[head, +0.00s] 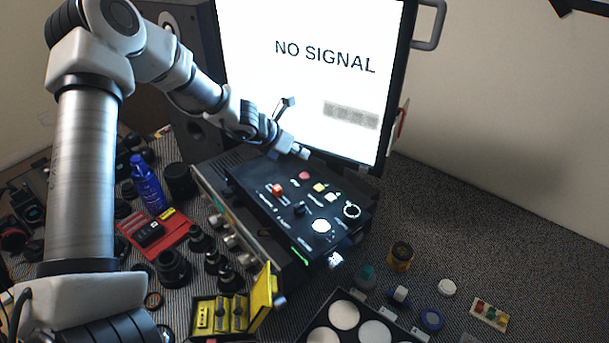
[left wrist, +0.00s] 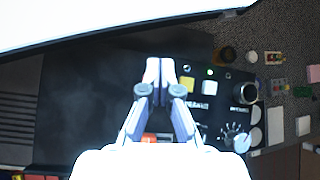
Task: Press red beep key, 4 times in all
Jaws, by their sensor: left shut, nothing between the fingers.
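A black control box (head: 262,207) lies on top of a grey unit in front of the screen. On it are a round red key (head: 305,175), a yellow key (head: 319,187), a pale key (head: 331,196) and an orange-red switch (head: 278,190). My left gripper (head: 304,153) is shut and empty, above the box's far edge, just behind the round red key. In the left wrist view the shut fingertips (left wrist: 160,68) stand left of the yellow key (left wrist: 187,83); the round red key is not visible there, likely hidden by the fingers. The orange-red switch (left wrist: 149,138) shows between the finger links.
A bright screen (head: 310,75) reading NO SIGNAL stands close behind the gripper. A red tray (head: 160,237), a blue bottle (head: 146,183) and several black lens parts crowd the left. A yellow case (head: 262,297) stands in front. Small jars and caps lie at right.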

